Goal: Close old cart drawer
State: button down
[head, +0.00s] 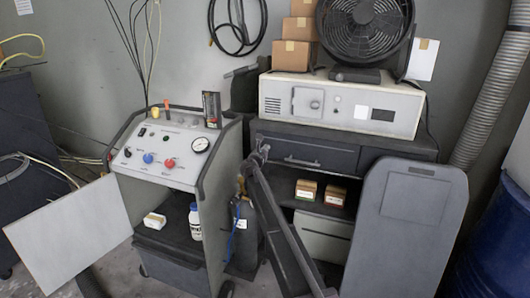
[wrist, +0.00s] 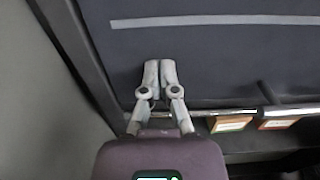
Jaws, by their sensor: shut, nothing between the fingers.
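The dark cart (head: 399,150) stands against the back wall. Its drawer front (head: 283,147), with a silver handle (head: 302,161), is at the upper left of the cart; I cannot tell how far it stands out. In the wrist view, my gripper (wrist: 160,70) is shut and empty, its fingertips together in front of a dark flat face (wrist: 220,62). Contact with the face cannot be told.
Two small boxes (head: 305,189) (head: 335,196) sit on the shelf below the drawer. A beige unit (head: 342,104) and a fan (head: 364,30) are on top. A gauge trolley (head: 176,148) stands at left. A grey panel (head: 425,235) stands upright at right.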

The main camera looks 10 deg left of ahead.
jog(key=shift+w, duration=0.1)
dwell(0.3)
jog(key=s+a, duration=0.1)
jog(key=s, duration=0.7)
jog(key=shift+a, duration=0.3)
jog(key=shift+s, duration=0.1)
dwell(0.3)
jog(key=w+d, duration=0.1)
jog(key=w, duration=0.7)
jog(key=shift+d, duration=0.2)
jog(key=shift+w, duration=0.15)
jog(key=shift+a+r, duration=0.1)
jog(key=shift+r, duration=0.1)
dwell(0.3)
